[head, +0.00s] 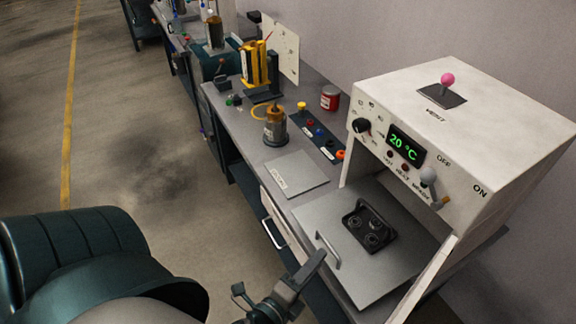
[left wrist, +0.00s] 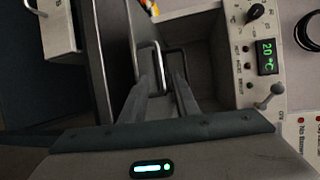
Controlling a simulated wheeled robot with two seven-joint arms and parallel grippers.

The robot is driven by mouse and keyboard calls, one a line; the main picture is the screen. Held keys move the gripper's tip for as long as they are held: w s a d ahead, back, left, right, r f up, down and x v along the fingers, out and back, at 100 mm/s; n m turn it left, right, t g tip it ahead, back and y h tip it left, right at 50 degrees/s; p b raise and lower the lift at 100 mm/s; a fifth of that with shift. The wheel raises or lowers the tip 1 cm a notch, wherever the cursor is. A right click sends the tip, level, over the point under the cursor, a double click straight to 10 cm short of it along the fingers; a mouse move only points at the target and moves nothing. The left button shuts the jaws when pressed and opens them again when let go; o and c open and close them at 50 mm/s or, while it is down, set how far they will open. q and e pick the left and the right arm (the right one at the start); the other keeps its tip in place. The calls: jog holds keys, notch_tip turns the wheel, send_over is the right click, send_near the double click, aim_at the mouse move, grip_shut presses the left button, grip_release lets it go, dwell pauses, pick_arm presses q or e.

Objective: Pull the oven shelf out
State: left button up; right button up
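The oven (head: 470,110) is a white box at the right with a green "20 °C" display. Its grey shelf (head: 385,280) lies flat in the open front and carries a black fixture (head: 370,227). A metal loop handle (head: 328,250) stands at the shelf's front edge. My left gripper (head: 318,258) is right at this handle. In the left wrist view, its two fingers (left wrist: 165,82) are apart, with their tips beside the handle (left wrist: 148,62). I cannot tell whether they touch it. My right gripper is in neither view.
A pink-knobbed lever (head: 447,80) stands on the oven's top. Left of the oven, the bench holds a flat grey plate (head: 295,175), a brass-topped cylinder (head: 275,128) and a red can (head: 329,97). A drawer handle (head: 273,233) sits below. The floor at left is clear.

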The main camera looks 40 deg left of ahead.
pick_arm(q)
jog(key=s+r+b, duration=0.1)
jog(key=s+b, duration=0.2)
jog(key=s, duration=0.7)
jog(key=shift+r, duration=0.4)
jog(key=shift+f, duration=0.1)
jog(key=s+d+f+n+g+h, duration=0.1)
jog(key=s+d+f+n+g, duration=0.2)
jog(key=f, duration=1.5)
jog(key=s+f+n+g, duration=0.2)
jog(key=f+n+g, duration=0.2)
jog(key=f, duration=1.5)
jog(key=s+a+f+n+g, duration=0.4)
jog(key=s+f, duration=0.5)
jog(key=f, duration=0.2)
jog(key=s+a+f+n+g, duration=0.4)
jog(key=s+f+n, duration=0.1)
jog(key=s+f, duration=0.4)
notch_tip(320, 180, down, 2)
jog(key=shift+s+f+y, duration=0.1)
jog(key=shift+s+y, duration=0.05)
jog(key=shift+y, duration=0.25)
